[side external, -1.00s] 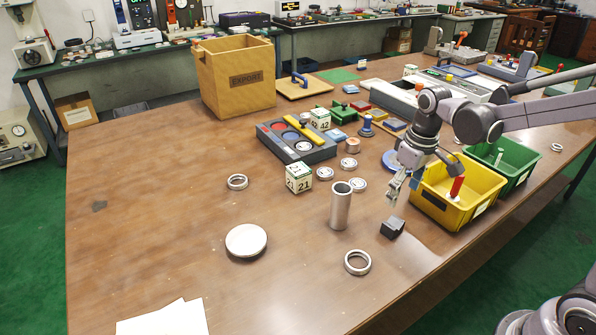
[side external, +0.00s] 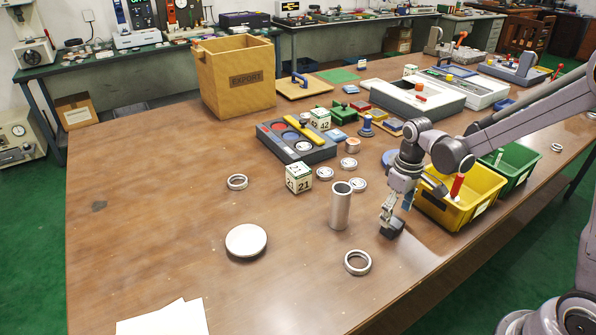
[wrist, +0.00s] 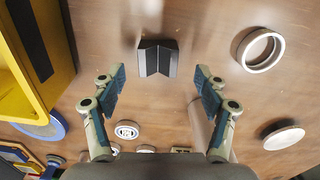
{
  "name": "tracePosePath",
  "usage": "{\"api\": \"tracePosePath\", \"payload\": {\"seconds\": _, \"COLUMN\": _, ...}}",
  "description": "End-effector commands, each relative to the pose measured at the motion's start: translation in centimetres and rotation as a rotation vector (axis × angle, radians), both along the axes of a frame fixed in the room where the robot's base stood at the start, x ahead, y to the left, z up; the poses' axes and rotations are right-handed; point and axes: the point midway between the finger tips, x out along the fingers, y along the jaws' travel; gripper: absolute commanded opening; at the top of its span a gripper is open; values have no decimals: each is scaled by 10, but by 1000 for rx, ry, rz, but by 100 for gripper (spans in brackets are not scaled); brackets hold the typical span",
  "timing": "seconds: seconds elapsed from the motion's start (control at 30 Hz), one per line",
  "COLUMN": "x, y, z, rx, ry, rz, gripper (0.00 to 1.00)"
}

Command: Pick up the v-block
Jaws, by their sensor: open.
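The v-block (side external: 393,228) is a small dark block with a V-shaped groove, lying on the brown wooden table. In the wrist view the v-block (wrist: 157,59) sits ahead of the fingers, roughly centred between them. My gripper (side external: 388,212) is just above the block in the side view and partly covers it. My gripper's two fingers (wrist: 160,80) are spread wide with nothing between them. I cannot tell whether a fingertip touches the block.
A steel cylinder (side external: 341,206) stands upright left of my gripper. A metal ring (side external: 357,262) lies in front. A yellow bin (side external: 455,205) is close on the right, with a green bin (side external: 516,168) beyond it. A round pale disc (side external: 246,241) lies further left.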

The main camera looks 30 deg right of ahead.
Motion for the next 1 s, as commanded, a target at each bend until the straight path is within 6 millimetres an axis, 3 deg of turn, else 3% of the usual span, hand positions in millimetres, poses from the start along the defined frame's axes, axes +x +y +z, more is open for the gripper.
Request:
{"api": "tracePosePath", "payload": {"seconds": 0.3, "x": 2, "y": -3, "z": -38, "rx": 0, "ry": -1, "rz": 0, "gripper": 74}}
{"api": "tracePosePath", "payload": {"seconds": 0.67, "x": 1, "y": -3, "z": -45, "rx": -1, "ry": -1, "rz": 0, "gripper": 74}}
{"api": "tracePosePath", "payload": {"seconds": 0.9, "x": 1, "y": -3, "z": -45, "rx": -1, "ry": -1, "rz": 0, "gripper": 7}}
{"api": "tracePosePath", "payload": {"seconds": 0.93, "x": 1, "y": -3, "z": -45, "rx": -1, "ry": -1, "rz": 0, "gripper": 0}}
{"api": "tracePosePath", "payload": {"seconds": 1.0, "x": 1, "y": -3, "z": -44, "rx": -1, "ry": -1, "rz": 0, "gripper": 0}}
